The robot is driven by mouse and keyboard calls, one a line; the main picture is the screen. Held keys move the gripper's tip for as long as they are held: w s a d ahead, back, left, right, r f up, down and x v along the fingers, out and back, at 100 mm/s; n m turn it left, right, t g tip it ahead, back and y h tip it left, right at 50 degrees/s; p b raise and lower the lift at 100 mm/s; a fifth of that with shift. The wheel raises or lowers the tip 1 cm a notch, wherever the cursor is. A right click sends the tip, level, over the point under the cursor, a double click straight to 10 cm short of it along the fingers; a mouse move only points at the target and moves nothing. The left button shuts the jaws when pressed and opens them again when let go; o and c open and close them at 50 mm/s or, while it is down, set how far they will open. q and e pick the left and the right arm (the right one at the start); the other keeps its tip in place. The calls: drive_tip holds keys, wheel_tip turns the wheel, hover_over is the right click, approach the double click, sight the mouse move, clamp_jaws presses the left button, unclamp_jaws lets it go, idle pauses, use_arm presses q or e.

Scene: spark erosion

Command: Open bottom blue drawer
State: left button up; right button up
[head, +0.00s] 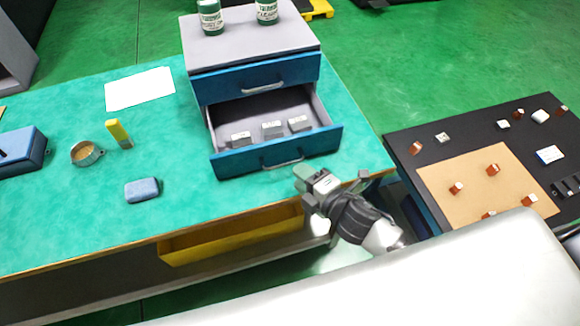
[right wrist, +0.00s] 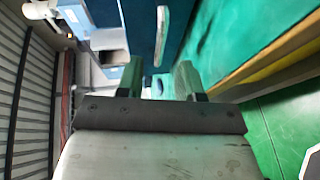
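The bottom blue drawer (head: 235,163) of the grey cabinet stands pulled out, with several grey metal blocks in it. Its silver handle (head: 282,165) is on the front face. The top blue drawer (head: 255,78) above it is shut. My right gripper (head: 303,180) is just in front and to the right of the open drawer's handle, apart from it. In the right wrist view my right gripper (right wrist: 158,82) has its fingers spread with nothing between them, and a light handle (right wrist: 161,35) lies beyond the fingertips. My left gripper is not in view.
The cabinet stands on a green-topped bench (head: 200,200) with a blue-grey block (head: 143,190), a brass-coloured cup (head: 86,153) and a yellow-handled tool (head: 119,133). A yellow drawer (head: 230,238) sticks out below the bench edge. A dark table (head: 400,150) with small parts is at the right.

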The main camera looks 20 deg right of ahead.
drive_tip(key=shift+v, duration=2.15)
drive_tip(key=s+d+f+m+g+h, duration=0.1)
drive_tip(key=s+d+m+g+h, duration=0.15)
drive_tip(key=s+m+g, duration=0.6)
drive_tip(key=s+d+m+g+h, duration=0.2)
drive_tip(key=s+m+g+h, duration=0.3)
drive_tip(key=m, duration=0.7)
wheel_tip(320, 180, down, 24)
drive_tip(key=s+t+y, duration=0.1)
drive_tip(key=t, duration=0.1)
drive_tip(key=s+d+f+g, duration=0.2)
drive_tip(key=s+d+f, duration=0.1)
drive_tip(key=s+f, duration=1.4)
drive_tip(key=shift+f+n, duration=0.45)
drive_tip(key=shift+f, duration=0.2)
